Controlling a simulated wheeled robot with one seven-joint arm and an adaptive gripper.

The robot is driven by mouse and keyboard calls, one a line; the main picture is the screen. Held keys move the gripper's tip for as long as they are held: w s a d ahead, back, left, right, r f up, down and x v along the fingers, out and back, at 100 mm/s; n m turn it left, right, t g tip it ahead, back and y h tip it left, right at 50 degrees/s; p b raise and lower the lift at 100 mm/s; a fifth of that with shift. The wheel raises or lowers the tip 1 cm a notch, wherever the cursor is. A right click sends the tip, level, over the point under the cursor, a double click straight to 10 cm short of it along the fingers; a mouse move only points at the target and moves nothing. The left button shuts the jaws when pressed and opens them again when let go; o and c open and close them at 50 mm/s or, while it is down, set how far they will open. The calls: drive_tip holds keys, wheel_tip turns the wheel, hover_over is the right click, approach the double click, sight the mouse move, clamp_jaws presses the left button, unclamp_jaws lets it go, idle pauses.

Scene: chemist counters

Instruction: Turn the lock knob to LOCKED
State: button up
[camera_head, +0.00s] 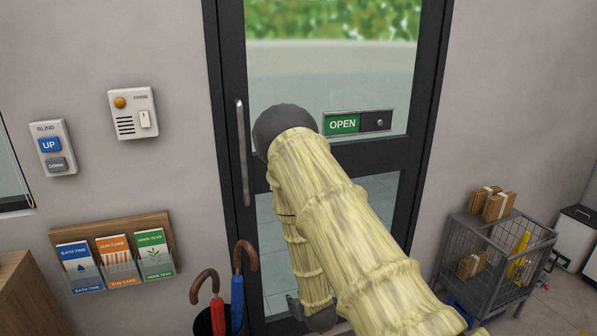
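A dark-framed glass door (426,110) stands ahead with a tall vertical handle (242,155) on its left side. No lock knob can be made out; my arm in its pale yellow cover hides the middle and lower part of the door. An OPEN sign plate (342,124) with a small round knob on its dark right end is on the glass. My gripper (294,306) shows only as a small dark part low by the door, mostly hidden behind my arm. Its fingers are not clear, and I cannot tell whether it touches anything.
Left on the wall are a blind switch (52,148), a chime box (133,113) and a leaflet rack (155,226). Umbrellas (238,285) stand in a dark bin close to the door's left side. A wire cage (500,250) with parcels stands at right.

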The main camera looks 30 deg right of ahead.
drive_tip(key=w+d+r+t+h+p, duration=0.1)
drive_tip(key=w+d+r+t, duration=0.1)
drive_tip(key=w+d+r, duration=0.6)
drive_tip(key=w+d+r+t+p, duration=0.1)
drive_tip(key=w+d+r+t, duration=0.2)
drive_tip(key=r, duration=0.9)
drive_tip(key=w+d+r+t+h+p, duration=0.1)
drive_tip(key=w+d+r+t, duration=0.1)
drive_tip(key=w+d+r, duration=0.6)
drive_tip(key=w+a+r+p, duration=0.1)
drive_tip(key=w+p, duration=0.1)
drive_tip(key=w, duration=0.6)
drive_tip(key=shift+w+r, duration=0.35)
clamp_jaws()
